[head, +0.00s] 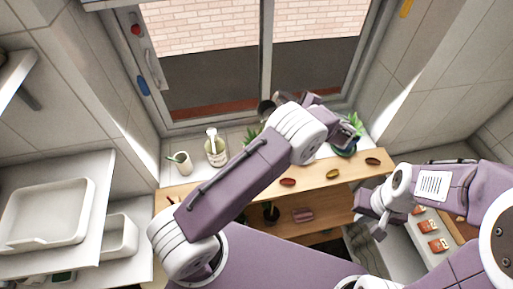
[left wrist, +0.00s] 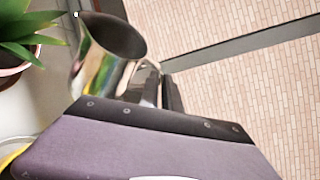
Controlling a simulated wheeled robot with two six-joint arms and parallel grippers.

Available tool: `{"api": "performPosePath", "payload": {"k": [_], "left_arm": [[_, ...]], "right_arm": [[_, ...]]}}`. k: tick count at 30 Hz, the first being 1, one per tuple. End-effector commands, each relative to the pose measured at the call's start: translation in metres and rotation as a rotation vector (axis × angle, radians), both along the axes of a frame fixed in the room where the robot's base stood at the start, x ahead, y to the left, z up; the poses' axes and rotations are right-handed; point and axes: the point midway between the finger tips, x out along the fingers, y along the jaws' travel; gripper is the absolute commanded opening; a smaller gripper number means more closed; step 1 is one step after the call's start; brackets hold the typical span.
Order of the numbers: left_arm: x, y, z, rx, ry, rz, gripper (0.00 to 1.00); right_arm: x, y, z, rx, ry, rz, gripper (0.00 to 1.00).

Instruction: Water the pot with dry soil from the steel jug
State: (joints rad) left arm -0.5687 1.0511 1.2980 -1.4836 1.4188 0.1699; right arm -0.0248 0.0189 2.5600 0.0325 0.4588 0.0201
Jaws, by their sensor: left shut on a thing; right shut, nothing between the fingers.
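The steel jug (head: 267,107) is near the window, partly hidden by my left arm. In the left wrist view the shiny jug (left wrist: 108,50) fills the upper left, its handle side toward the fingers. My left gripper (left wrist: 165,92) is shut on the jug; in the head view its fingers are mostly hidden behind the wrist. A potted plant (head: 355,124) in a blue-green pot (head: 344,151) stands right of the left wrist. Another plant (head: 250,134) is mostly covered by the left arm. A plant (left wrist: 25,28) is beside the jug in the wrist view. Soil is not visible. My right gripper (head: 374,222) is shut and empty.
White trays (head: 48,215) are at left.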

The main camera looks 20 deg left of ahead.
Motion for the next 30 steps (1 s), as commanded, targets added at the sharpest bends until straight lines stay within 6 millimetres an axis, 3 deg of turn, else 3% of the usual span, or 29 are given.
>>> {"api": "performPosePath", "payload": {"k": [25, 30], "left_arm": [[0.002, 0.000, 0.002, 0.005, 0.019, 0.000, 0.00], [0.012, -0.002, -0.012, 0.029, 0.137, 0.005, 0.00]], "right_arm": [[0.000, 0.000, 0.003, 0.000, 0.000, 0.000, 0.00], [0.000, 0.000, 0.002, 0.000, 0.000, 0.000, 0.00]]}}
